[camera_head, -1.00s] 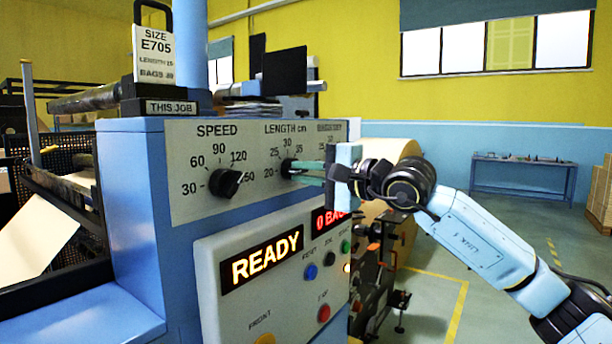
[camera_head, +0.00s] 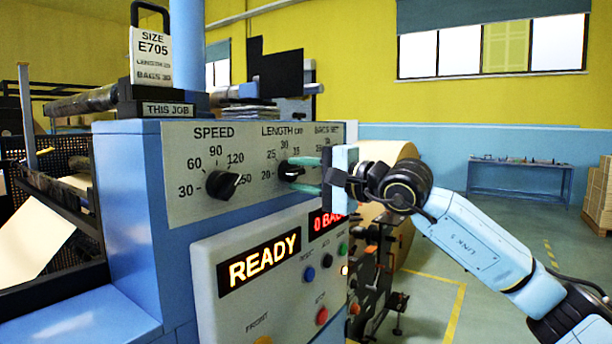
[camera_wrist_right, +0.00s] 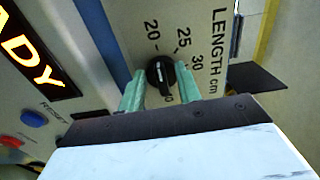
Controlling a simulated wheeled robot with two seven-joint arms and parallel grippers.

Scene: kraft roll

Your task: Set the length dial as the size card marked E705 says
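The size card (camera_head: 152,52) marked E705 stands in a holder above the THIS JOB label. Its small length line is hard to read and may be 25. The black length dial (camera_head: 287,170) is on the panel's upper right, under a LENGTH cm scale; it also shows in the right wrist view (camera_wrist_right: 160,75). My right gripper (camera_head: 308,174) is open, its green fingers (camera_wrist_right: 160,92) on either side of the dial with small gaps. The dial's white mark shows, but I cannot tell its exact reading. My left gripper is not in view.
The speed dial (camera_head: 222,184) is left of the length dial. A bags-set scale (camera_head: 328,130) is partly hidden behind my right gripper. Below are the READY display (camera_head: 260,264) and several buttons. A kraft roll (camera_head: 390,152) stands behind. Floor to the right is open.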

